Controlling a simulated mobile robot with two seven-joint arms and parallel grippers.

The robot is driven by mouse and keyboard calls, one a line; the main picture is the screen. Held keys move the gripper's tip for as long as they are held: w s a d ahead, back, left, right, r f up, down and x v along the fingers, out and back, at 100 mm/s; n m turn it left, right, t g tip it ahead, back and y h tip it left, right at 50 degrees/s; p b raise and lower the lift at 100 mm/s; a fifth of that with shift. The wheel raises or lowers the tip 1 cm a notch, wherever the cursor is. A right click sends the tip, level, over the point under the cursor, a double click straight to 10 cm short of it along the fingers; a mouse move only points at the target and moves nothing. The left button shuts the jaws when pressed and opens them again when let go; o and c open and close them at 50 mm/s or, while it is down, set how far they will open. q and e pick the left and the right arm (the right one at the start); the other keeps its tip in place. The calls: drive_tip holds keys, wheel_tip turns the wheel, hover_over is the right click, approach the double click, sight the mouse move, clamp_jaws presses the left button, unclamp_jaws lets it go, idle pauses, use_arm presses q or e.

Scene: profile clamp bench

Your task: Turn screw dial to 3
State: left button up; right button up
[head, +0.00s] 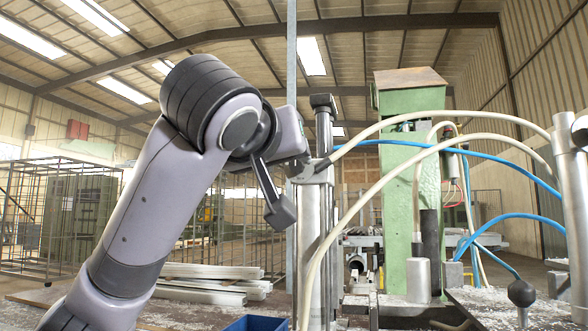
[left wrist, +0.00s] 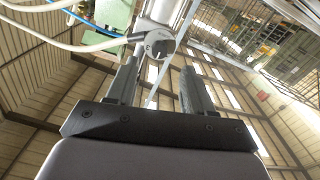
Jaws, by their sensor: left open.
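The screw dial (left wrist: 160,42) is a small round grey disc with faint dark marks in the left wrist view. In the head view my left gripper (head: 298,190) is beside the silver post (head: 318,225), with one grey finger hanging down. The dial cannot be made out clearly there. Whether a finger touches the dial cannot be told. My right gripper is not in view.
White hoses (head: 440,150) and blue hoses (head: 490,218) arch right of the post. A green machine column (head: 400,190) stands behind. A blue bin (head: 255,323) is at the bottom. Metal profiles (head: 215,280) lie at left behind my arm.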

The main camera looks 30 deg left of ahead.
sight(295, 166)
use_arm(q)
drive_tip(key=p+x, duration=0.1)
drive_tip(key=x, duration=0.5)
drive_tip(key=shift+w, duration=0.25)
clamp_jaws()
